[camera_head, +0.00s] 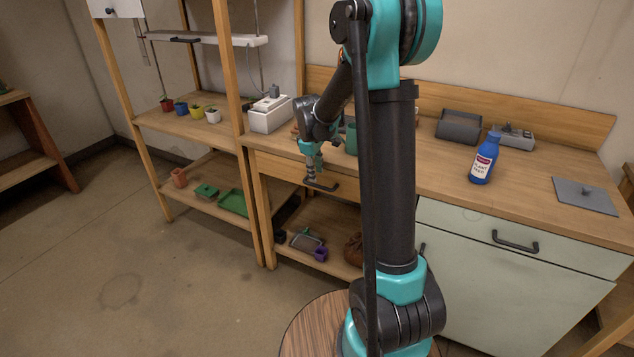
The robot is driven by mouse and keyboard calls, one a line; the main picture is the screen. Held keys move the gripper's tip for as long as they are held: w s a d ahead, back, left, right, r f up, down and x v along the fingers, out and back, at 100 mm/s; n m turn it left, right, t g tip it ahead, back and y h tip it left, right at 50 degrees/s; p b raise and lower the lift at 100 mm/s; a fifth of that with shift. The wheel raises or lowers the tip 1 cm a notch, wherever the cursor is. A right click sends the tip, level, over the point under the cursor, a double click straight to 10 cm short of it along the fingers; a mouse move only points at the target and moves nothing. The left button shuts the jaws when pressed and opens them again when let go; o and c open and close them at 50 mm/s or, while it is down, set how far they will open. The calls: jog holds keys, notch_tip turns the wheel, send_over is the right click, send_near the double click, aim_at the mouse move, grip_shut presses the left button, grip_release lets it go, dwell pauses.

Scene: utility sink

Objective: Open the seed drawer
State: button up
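A wooden drawer (275,166) is set under the front edge of the wooden workbench, left of my arm. It looks shut, and its right part is hidden behind my arm. A dark bar handle (326,187) shows at its front. My gripper (313,174) points down at this handle, very near or touching it; I cannot tell which. The fingers are too small to show whether they are open or shut. A second drawer (468,222), pale green with a black handle (515,241), is shut at the right. No label shows which one is the seed drawer.
Small pots and trays fill the left shelves. A round wooden stool or table top (308,330) is at the front. The left floor is clear.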

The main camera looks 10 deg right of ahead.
aim_at(317, 186)
jog(key=shift+w+d+f, duration=0.1)
jog(key=shift+w+f, duration=0.05)
jog(key=shift+f, duration=0.75)
jog(key=shift+w+d+f, duration=0.1)
jog(key=shift+f, duration=0.75)
jog(key=shift+w+d+f, duration=0.1)
jog(key=shift+w+f, duration=0.05)
jog(key=shift+f, duration=0.75)
jog(key=shift+c, duration=0.2)
grip_shut()
